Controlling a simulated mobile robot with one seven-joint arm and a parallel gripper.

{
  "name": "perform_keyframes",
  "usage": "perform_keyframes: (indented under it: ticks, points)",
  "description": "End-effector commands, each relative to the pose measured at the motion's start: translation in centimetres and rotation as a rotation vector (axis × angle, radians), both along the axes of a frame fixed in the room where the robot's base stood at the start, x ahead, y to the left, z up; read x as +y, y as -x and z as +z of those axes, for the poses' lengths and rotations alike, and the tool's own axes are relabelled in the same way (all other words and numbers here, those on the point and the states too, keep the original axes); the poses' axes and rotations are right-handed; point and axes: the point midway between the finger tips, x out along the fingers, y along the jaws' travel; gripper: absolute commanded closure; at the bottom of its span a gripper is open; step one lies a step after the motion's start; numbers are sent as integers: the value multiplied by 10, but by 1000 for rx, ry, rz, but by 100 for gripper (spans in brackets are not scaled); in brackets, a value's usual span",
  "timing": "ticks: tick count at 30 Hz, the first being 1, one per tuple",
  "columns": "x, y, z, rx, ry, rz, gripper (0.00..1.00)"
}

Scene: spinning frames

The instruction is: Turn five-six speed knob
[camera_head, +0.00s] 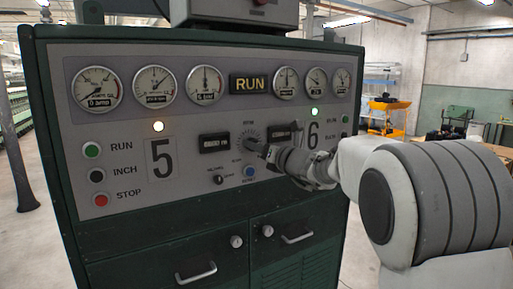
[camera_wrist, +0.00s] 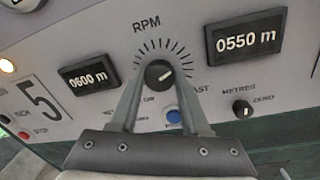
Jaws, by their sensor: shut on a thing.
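The speed knob (camera_wrist: 159,73) is a dark round knob under the letters RPM, with a fan of tick marks around its top, on the grey panel (camera_wrist: 60,35). Its pale pointer mark leans to the right in the wrist view. My gripper (camera_wrist: 160,76) has one fingertip on each side of the knob and is shut on it. In the head view my gripper (camera_head: 266,150) reaches in from the right and hides most of the knob. The digits 5 (camera_head: 162,158) and 6 (camera_head: 313,134) stand on either side of it.
Two counters, 0600 m (camera_wrist: 90,77) and 0550 m (camera_wrist: 245,37), flank the knob. A blue button (camera_wrist: 174,117) sits just below it between my fingers. A small black selector knob (camera_wrist: 242,108) is at lower right. Green, black and red buttons (camera_head: 101,199) line the panel's left.

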Motion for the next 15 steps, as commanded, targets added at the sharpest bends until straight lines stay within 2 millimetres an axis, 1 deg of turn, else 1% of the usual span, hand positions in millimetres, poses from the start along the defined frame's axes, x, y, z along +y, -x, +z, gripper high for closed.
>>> perform_keyframes:
  ticks: [8,15]
  points:
    - [0,0,-1,-10,14,0,100]
    - [-1,0,-3,-70,99,-1,100]
